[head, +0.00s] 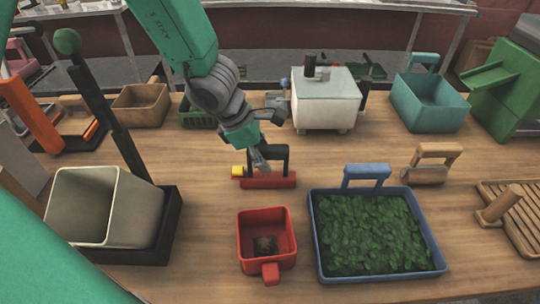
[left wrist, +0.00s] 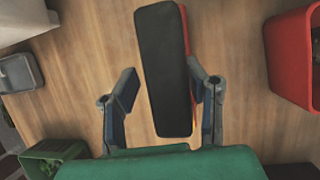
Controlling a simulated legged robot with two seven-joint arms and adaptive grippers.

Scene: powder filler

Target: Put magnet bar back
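The magnet bar (head: 268,181) is a red bar with a black arched handle and a yellow knob at its left end. It lies on the wooden table in the middle of the head view. My left gripper (head: 263,156) is directly over its handle. In the left wrist view the black handle (left wrist: 162,75) runs between the two fingers (left wrist: 163,82), with a thin red edge showing along its right. The fingers are apart; a gap shows on the left, and the right finger is close to the handle. I cannot tell whether it touches. My right gripper is not in view.
In front stand a red container (head: 270,274) and a blue tray of green leaves (head: 443,268). A beige bin (head: 80,205) on a black stand is at left. A white box machine (head: 325,100) and teal bin (head: 430,105) are behind. Bare table surrounds the bar.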

